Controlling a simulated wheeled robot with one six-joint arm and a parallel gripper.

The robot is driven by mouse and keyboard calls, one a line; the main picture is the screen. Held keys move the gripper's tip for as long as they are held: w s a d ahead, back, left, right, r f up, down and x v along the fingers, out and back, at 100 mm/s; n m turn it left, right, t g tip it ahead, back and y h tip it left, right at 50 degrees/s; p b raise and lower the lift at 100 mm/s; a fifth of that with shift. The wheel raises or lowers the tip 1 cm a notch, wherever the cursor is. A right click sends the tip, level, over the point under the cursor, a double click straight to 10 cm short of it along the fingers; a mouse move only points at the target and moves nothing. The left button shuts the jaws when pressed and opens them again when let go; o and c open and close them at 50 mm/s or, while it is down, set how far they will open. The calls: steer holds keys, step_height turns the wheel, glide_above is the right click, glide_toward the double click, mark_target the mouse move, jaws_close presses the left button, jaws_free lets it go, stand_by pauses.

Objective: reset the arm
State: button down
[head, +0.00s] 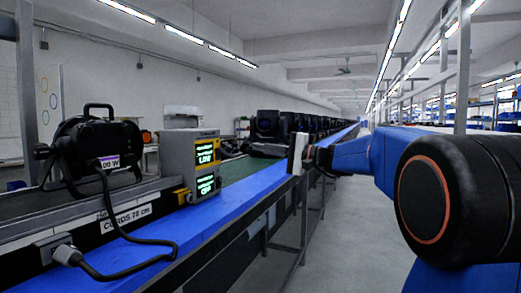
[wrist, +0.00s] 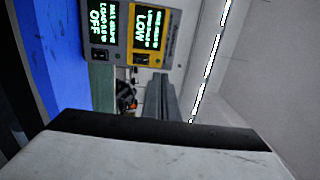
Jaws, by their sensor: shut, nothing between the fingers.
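My arm reaches in from the right in the head view, blue with a large black joint. My gripper (head: 299,153) is at its far end, beside the blue bench edge and right of the display box (head: 188,160). It is shut and empty. In the wrist view the pale, black-edged gripper (wrist: 155,130) fills the bottom, and the display box (wrist: 146,30) shows sideways at the top. A black par can (head: 100,150) with a handle stands at the left in the head view, apart from my gripper.
The blue bench edge (head: 150,258) runs from the lower left into the distance. The box's green screens read LOW and OFF. More black lamps (head: 290,124) line the bench farther back. The grey aisle floor (head: 345,235) is clear right of the bench.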

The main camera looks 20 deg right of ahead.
steer(key=s+a+f+n+g+h, duration=0.25)
steer(key=s+a+f, duration=0.35)
steer(key=s+f, duration=0.3)
steer(key=s+a+f+n+g+h, duration=0.1)
steer(key=s+a+f+g+h, duration=0.1)
steer(key=s+a+f+g, duration=0.5)
steer(key=s+d+f+n+h, duration=0.2)
steer(key=s+d+f+h, duration=0.2)
steer(key=s+f, duration=0.7)
steer(key=s+d+f+n+h, duration=0.3)
steer(key=s+d+f+h, duration=0.2)
steer(key=s+f, duration=0.7)
steer(key=shift+s+d+t, duration=0.45)
steer(key=shift+s+d, duration=0.05)
steer(key=shift+s, duration=0.3)
